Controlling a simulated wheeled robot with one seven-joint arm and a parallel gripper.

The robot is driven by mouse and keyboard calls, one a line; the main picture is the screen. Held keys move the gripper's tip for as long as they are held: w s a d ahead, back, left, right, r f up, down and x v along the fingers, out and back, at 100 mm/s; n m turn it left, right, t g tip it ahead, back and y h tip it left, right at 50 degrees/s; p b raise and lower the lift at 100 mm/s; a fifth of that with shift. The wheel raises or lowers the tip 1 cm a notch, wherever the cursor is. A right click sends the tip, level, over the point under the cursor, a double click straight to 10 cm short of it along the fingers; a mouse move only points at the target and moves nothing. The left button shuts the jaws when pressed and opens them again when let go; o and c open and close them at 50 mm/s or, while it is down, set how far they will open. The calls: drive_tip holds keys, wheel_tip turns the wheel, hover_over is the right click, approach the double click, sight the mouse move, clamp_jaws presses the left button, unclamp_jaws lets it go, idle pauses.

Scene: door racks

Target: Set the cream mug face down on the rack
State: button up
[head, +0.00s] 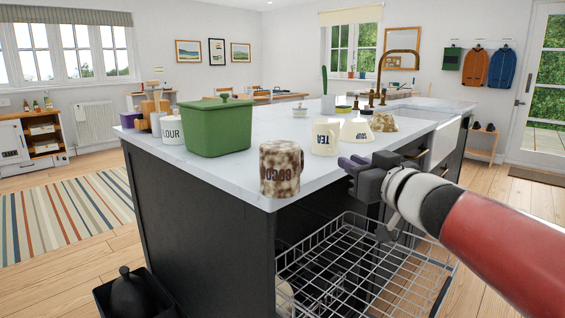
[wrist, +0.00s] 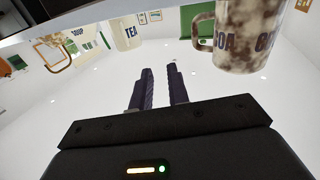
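A cream mug lettered TEA (head: 325,138) stands on the white island top. Its lettering looks upside down in the head view, as if it is face down. It also shows in the wrist view (wrist: 126,34), which appears inverted. The rack (head: 345,268) is an empty-looking wire basket, low beside the island's near end. My gripper (head: 352,172) is beyond the counter's edge, right of the mottled mug and apart from every mug. Its two dark fingers (wrist: 161,88) are spread with nothing between them.
A brown mottled mug (head: 281,168) stands at the counter's near corner. A cream SOUP vessel (head: 356,130), a mottled bowl (head: 384,122), a green bin (head: 216,127) and a FLOUR jar (head: 172,130) share the counter. A dark kettle-like object (head: 130,292) is low at left.

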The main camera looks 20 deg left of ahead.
sight(303, 160)
drive_tip(key=a+n+g, duration=0.1)
drive_tip(key=a, duration=0.2)
drive_tip(key=w+a+f+g+y, duration=0.1)
drive_tip(key=a, duration=0.3)
drive_tip(key=w+a+n+g+y, duration=0.1)
drive_tip(key=a, duration=0.3)
drive_tip(key=shift+w+f+n, duration=0.2)
drive_tip(key=shift+n, duration=0.1)
drive_tip(key=shift+w+a, duration=0.2)
drive_tip(key=shift+a, duration=0.1)
clamp_jaws()
drive_tip(key=shift+r, duration=0.1)
